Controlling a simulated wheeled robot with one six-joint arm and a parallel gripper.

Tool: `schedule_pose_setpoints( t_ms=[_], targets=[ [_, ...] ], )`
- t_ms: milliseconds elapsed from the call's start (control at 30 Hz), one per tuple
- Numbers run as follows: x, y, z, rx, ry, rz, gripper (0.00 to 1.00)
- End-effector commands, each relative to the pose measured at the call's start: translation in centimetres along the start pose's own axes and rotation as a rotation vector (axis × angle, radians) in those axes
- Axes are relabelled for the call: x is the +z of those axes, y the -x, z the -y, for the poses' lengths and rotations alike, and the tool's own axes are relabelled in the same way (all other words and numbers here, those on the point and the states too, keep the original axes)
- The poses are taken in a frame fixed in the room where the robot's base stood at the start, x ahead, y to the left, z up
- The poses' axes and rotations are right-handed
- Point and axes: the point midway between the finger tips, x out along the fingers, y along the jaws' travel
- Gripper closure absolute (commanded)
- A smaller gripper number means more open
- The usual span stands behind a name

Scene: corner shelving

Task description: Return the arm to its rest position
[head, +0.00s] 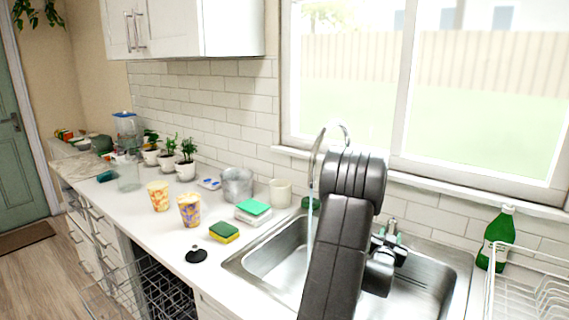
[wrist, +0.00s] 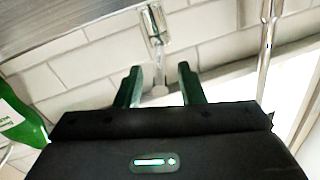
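My black arm reaches over the sink (head: 268,251) in the head view, its upper links bent in front of the window wall. My gripper (wrist: 159,80) shows in the wrist view with its two dark green-tinted fingers apart and nothing held between them. A chrome fitting (wrist: 154,28) lies beyond the fingertips, and I cannot tell how far away. In the head view the gripper end is low, by the chrome parts behind the sink, partly hidden by my arm. The curved faucet spout (head: 316,150) rises left of my arm, with what looks like water falling from it.
A green bottle (head: 496,238) and a white dish rack (head: 520,298) stand right of the sink. Left are sponges (head: 224,232), patterned cups (head: 189,209), a metal pot (head: 237,184) and a black stopper (head: 196,255). An open dishwasher rack (head: 150,290) juts out below. The window (head: 440,100) is behind.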

Motion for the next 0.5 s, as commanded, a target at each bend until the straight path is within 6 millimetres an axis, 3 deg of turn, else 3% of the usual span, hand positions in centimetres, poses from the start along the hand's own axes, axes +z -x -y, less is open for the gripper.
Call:
schedule_pose_setpoints(
  t_ms=[133,500],
  targets=[
    [-0.12,-1.11,0.03,0.001,0.000,-0.001,0.65],
    [0.00,-1.00,0.06,0.008,-0.001,-0.003,0.65]
  ],
)
